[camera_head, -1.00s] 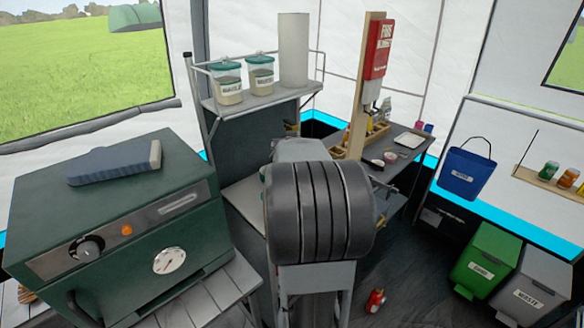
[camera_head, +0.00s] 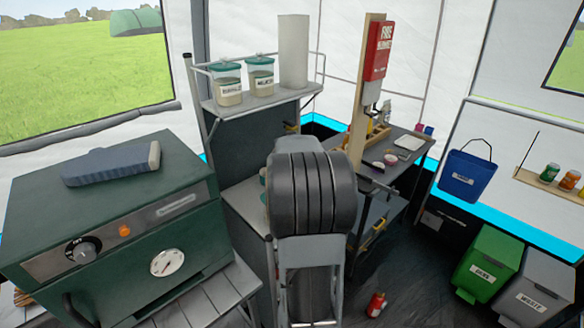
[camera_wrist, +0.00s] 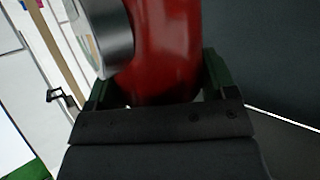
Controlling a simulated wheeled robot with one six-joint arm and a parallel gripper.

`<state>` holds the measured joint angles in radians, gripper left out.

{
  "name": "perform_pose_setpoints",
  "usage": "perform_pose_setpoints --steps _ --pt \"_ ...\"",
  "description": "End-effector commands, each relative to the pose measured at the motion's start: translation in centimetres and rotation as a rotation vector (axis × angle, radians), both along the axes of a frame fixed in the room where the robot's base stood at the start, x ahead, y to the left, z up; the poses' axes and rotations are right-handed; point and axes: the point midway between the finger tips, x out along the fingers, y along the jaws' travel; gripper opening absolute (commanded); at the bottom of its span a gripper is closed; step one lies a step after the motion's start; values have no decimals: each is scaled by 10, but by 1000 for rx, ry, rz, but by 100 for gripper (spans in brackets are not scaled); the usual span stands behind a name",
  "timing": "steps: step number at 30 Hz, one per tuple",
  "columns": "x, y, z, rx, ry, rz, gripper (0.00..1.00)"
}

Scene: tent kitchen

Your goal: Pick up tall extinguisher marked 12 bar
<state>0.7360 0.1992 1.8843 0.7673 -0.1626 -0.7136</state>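In the wrist view a red, rounded extinguisher body (camera_wrist: 165,45) stands very close to the camera, between the two dark green fingers of my gripper (camera_wrist: 165,85). The fingers press close on both its sides, with no clear gap. A silver and white round part (camera_wrist: 102,38) overlaps its left side. No marking can be read, so I cannot tell whether it is the 12 bar one. In the head view my gripper and what it holds are hidden behind my own arm. A small red extinguisher (camera_head: 376,304) lies on the floor there.
A green oven (camera_head: 110,225) with a blue-grey object on top stands at left. A shelf (camera_head: 265,98) holds two jars and a white roll. A wooden post (camera_head: 357,110) carries a red fire-blanket box (camera_head: 378,50). Green (camera_head: 485,265) and grey (camera_head: 535,285) bins stand at right.

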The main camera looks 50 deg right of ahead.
Motion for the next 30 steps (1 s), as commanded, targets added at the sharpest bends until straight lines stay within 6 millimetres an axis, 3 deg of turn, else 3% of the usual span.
perform_pose_setpoints --steps 2,21,23,30 --pt "0 0 0 0 0 0 66" --pt "0 0 0 0 0 0 4" --pt "0 0 3 -6 -4 -1 0" --pt "0 0 5 -5 -4 -1 0"
